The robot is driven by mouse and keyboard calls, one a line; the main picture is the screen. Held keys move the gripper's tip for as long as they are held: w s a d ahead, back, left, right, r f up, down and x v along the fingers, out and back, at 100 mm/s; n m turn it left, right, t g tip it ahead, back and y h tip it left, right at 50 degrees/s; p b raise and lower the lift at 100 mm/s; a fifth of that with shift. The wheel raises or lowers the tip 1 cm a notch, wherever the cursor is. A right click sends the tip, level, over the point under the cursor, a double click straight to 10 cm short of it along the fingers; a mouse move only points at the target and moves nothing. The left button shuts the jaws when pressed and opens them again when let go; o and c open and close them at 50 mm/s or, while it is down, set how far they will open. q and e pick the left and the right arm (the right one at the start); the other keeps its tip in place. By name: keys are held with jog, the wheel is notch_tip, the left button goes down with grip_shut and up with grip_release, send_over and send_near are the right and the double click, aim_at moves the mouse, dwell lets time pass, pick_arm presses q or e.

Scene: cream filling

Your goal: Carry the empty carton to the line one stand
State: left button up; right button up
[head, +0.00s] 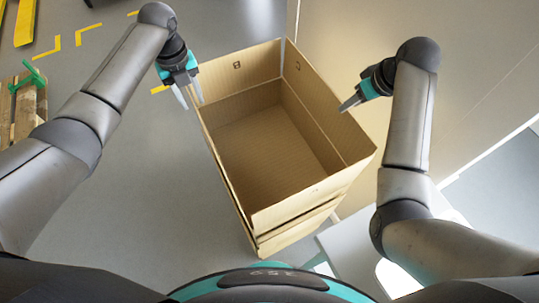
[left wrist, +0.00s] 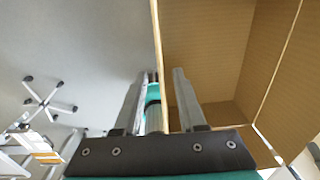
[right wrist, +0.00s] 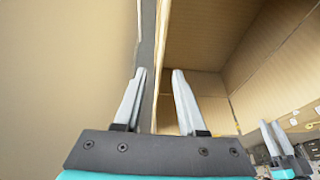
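The empty brown carton (head: 250,200) is open at the top, with a bare inside, at the middle of the head view. My left gripper (head: 189,97) is at the top of its left wall. In the left wrist view the wall's edge (left wrist: 157,40) runs between the parted fingers, one outside and one inside. My right gripper (head: 347,104) is at the right wall. In the right wrist view that wall's edge (right wrist: 160,50) lies between the parted fingers, with gaps showing. The carton's underside is hidden.
More cardboard layers (head: 290,235) show below the carton's front edge. A pale surface (head: 350,255) lies at the lower right. A wooden pallet (head: 22,110) stands far left. A beige wall or panel (head: 440,40) rises behind on the right. Grey floor is clear on the left.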

pick_arm(q)
jog(key=shift+f, duration=2.45)
pick_arm(e)
jog(key=shift+x, duration=2.5)
pick_arm(q)
jog(key=shift+c, duration=0.2)
pick_arm(e)
jog(key=shift+c, duration=0.2)
pick_arm(q)
grip_shut()
pick_arm(e)
grip_shut()
pick_arm(q)
jog(key=shift+w, duration=0.1)
